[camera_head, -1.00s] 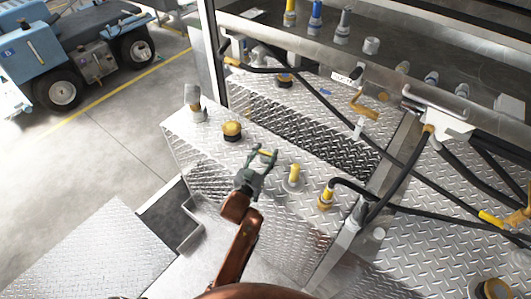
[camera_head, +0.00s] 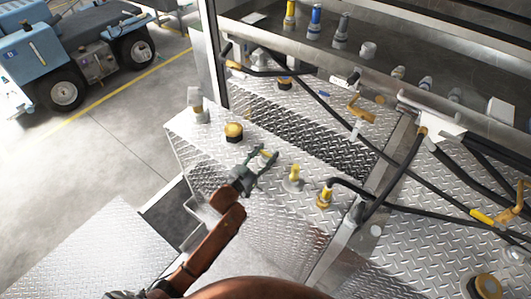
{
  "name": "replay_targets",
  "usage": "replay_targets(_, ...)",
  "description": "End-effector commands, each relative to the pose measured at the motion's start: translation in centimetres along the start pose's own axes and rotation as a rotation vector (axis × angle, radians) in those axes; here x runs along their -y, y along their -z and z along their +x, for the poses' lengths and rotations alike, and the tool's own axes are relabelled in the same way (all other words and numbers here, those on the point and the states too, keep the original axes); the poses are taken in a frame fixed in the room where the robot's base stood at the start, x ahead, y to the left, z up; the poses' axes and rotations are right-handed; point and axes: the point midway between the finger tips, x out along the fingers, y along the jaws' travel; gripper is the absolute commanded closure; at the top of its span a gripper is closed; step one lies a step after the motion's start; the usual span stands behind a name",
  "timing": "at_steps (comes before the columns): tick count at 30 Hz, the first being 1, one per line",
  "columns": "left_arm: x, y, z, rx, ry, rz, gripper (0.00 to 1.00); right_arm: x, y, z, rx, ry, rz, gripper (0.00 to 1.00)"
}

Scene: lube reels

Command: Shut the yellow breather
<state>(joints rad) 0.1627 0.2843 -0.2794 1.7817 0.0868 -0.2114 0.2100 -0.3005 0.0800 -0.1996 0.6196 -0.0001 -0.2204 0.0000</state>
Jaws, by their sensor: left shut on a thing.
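A small yellow part, which looks like the yellow breather (camera_head: 266,154), stands on the top of the diamond-plate tank (camera_head: 215,150). My left gripper (camera_head: 262,152) is around it, with a dark finger on either side. The fingers partly hide the part, so I cannot tell how far it is turned. My right gripper is not in view.
A yellow-topped fitting (camera_head: 294,174) stands close to the right of my gripper. A black-and-yellow cap (camera_head: 234,132) and a grey cylinder (camera_head: 196,105) stand to the left. A yellow coupling (camera_head: 325,196) with a black hose is further right.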

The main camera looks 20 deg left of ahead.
Motion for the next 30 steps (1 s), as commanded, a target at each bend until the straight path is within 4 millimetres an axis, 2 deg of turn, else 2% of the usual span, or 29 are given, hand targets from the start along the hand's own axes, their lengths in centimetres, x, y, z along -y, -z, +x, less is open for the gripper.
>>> replay_targets(1,-0.10,0.48,0.08,-0.006,-0.015,0.004,0.82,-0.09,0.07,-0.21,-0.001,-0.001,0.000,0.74)
replay_targets(14,-0.11,0.21,0.01,-0.004,-0.034,-0.004,0.82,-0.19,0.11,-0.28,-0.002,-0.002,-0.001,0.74)
replay_targets(15,-0.11,0.21,0.01,-0.004,-0.033,-0.004,0.56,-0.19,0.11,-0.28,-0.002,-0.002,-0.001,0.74)
replay_targets(23,-0.01,0.11,-0.03,-0.001,-0.031,-0.003,0.39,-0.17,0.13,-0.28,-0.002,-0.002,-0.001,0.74)
replay_targets(30,0.06,0.03,-0.09,0.000,-0.030,-0.002,0.39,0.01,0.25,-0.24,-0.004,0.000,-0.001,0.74)
